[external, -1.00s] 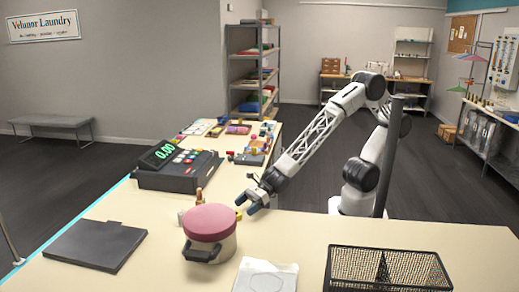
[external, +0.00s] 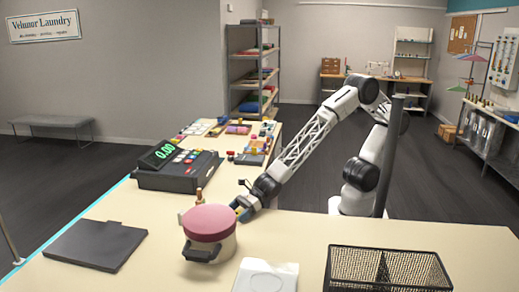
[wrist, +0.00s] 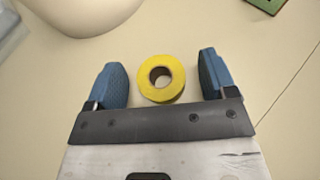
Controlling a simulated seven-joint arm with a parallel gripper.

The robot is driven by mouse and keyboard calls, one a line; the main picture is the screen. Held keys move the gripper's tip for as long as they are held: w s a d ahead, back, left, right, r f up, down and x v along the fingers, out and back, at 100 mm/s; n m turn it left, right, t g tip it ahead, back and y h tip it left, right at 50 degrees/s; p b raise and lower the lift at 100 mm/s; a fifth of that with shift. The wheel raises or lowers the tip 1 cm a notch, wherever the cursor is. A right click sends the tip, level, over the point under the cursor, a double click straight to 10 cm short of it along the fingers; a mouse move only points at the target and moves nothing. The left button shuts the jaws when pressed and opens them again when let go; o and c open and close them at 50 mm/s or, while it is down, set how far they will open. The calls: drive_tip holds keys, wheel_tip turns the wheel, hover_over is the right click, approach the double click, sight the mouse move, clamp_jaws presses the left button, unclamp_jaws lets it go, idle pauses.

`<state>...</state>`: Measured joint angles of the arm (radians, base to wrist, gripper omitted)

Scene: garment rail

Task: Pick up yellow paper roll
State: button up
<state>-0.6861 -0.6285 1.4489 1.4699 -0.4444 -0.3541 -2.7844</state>
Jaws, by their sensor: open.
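The yellow paper roll (wrist: 175,91) lies on the counter with its round end and dark core hole facing the wrist camera. My gripper (wrist: 162,82) is open, with one blue finger on each side of the roll and a gap on both sides. I cannot tell how far the fingertips are above the counter. In the external view my gripper (external: 240,211) is low behind the pot with the red lid (external: 209,222). That pot hides part of the fingers, and only a small spot of yellow shows there.
A cash register (external: 177,168) stands left of my gripper. A dark flat pad (external: 95,245), a white packet (external: 266,275) and a black mesh basket (external: 386,270) lie on the counter. The counter right of my gripper is clear.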

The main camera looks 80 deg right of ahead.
sight(238, 213)
drive_tip(key=c, duration=1)
drive_tip(key=shift+r, duration=0.15)
drive_tip(key=shift+r, duration=1.4)
drive_tip(key=shift+s+d+r, duration=0.1)
drive_tip(key=shift+s+r, duration=0.05)
drive_tip(key=shift+r, duration=0.2)
drive_tip(key=s+d, duration=0.3)
drive_tip(key=s, duration=0.1)
drive_tip(key=s+d+r, duration=0.1)
drive_tip(key=s+d, duration=0.2)
drive_tip(key=s, duration=0.1)
drive_tip(key=s+d, duration=0.4)
drive_tip(key=shift+r, duration=0.15)
